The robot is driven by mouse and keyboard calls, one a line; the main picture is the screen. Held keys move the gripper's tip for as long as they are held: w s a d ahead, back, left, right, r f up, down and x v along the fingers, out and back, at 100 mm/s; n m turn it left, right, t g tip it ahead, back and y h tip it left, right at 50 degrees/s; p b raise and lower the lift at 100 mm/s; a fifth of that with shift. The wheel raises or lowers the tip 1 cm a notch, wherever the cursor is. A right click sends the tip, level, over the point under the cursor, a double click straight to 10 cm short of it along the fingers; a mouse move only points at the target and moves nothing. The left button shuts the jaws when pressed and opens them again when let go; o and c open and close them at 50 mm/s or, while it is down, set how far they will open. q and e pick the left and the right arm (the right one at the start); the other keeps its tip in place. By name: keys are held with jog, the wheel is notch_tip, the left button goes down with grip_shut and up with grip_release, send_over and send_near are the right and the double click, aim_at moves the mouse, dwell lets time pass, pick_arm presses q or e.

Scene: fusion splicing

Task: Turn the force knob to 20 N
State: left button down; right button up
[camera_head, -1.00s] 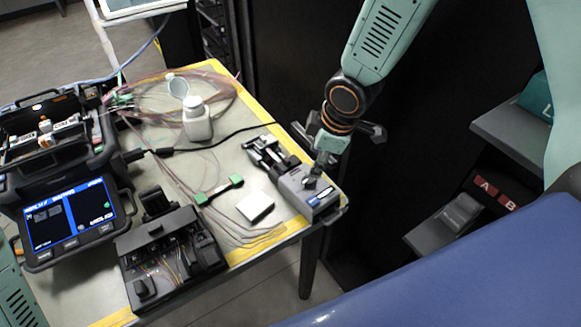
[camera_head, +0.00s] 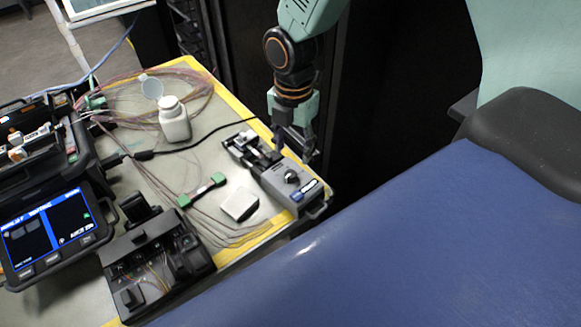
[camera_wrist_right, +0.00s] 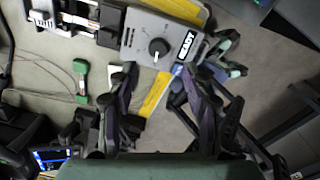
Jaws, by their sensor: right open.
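The force knob (camera_head: 291,177) is a round dark dial with a pale pointer mark. It sits on top of the grey tester box (camera_head: 274,184) at the table's right corner. In the right wrist view the knob (camera_wrist_right: 158,47) is just beyond the fingertips, beside a label reading READY (camera_wrist_right: 186,46). My right gripper (camera_head: 295,148) is open and empty, above and behind the knob, apart from it. In the right wrist view its fingers (camera_wrist_right: 158,72) are spread to either side below the knob. The force scale is too small to read. My left gripper is not in view.
A white block (camera_head: 239,206) and a green-ended piece (camera_head: 202,190) lie left of the tester. A black tool case (camera_head: 155,262), splicer screen (camera_head: 45,237) and white bottle (camera_head: 174,121) stand further left. Loose fibres cross the table (camera_head: 212,148).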

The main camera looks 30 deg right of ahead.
aim_at(291, 174)
notch_tip(291, 174, down, 7)
jog(key=shift+w+f+b, duration=0.1)
jog(key=shift+b, duration=0.4)
jog(key=shift+f, duration=0.1)
jog(key=shift+a, duration=0.25)
jog(key=shift+c, duration=0.3)
jog(key=shift+d+f, duration=0.1)
jog(key=shift+d, duration=0.05)
jog(key=c, duration=0.3)
grip_shut()
